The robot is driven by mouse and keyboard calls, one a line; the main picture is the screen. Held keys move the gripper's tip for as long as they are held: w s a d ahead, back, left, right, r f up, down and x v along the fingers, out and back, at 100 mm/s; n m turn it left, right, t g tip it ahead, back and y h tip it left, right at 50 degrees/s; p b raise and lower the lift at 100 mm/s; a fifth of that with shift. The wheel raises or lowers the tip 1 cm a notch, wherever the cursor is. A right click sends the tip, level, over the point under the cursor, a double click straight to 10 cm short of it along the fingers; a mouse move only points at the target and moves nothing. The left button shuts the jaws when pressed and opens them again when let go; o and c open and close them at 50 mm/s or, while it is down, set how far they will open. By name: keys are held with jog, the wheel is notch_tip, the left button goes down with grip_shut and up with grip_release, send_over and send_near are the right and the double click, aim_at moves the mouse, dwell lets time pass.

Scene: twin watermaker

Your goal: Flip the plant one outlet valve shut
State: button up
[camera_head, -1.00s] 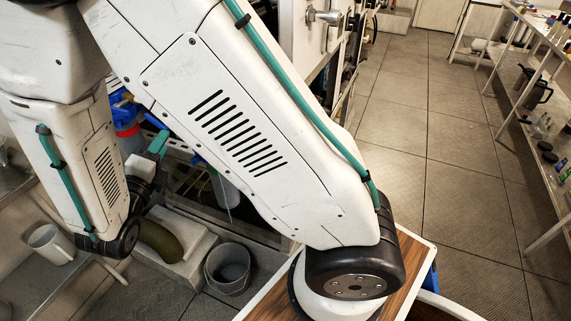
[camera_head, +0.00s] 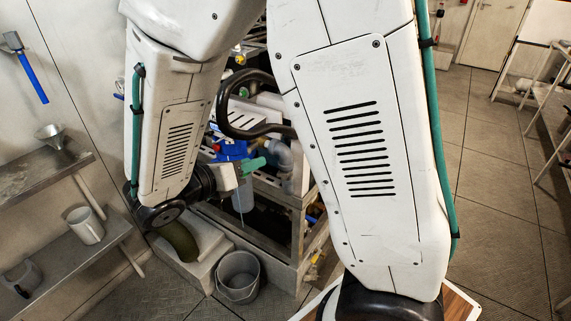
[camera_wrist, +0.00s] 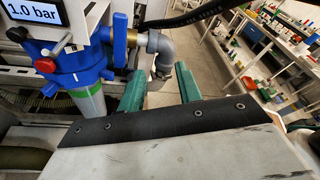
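No part that I can surely call the plant one outlet valve shows. In the wrist view, a blue filter housing (camera_wrist: 75,65) with a clear bowl carries a display (camera_wrist: 38,12) reading 1.0 bar. A blue pipe (camera_wrist: 120,38), a brass fitting (camera_wrist: 132,38) and a grey elbow pipe (camera_wrist: 158,45) run right from it. My gripper (camera_wrist: 160,84) is open and empty, its green fingers spread just in front of the elbow; contact cannot be told. In the head view, my gripper (camera_head: 255,165) is beside the blue housing (camera_head: 233,150) and the grey elbow (camera_head: 280,154).
A black curved hose (camera_head: 228,110) arches over the frame of the plant (camera_head: 290,238). A grey bucket (camera_head: 238,275) stands on the floor. Shelves with a white mug (camera_head: 86,226) and a funnel (camera_head: 50,135) are at left. Tiled floor (camera_head: 490,220) is open at right.

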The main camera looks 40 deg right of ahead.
jog(key=s+d+r+m+g+y, duration=0.3)
jog(key=s+m, duration=0.3)
jog(key=m, duration=0.2)
jog(key=shift+s+d+g, duration=0.3)
jog(key=shift+d+g, duration=0.1)
jog(key=shift+g, duration=0.1)
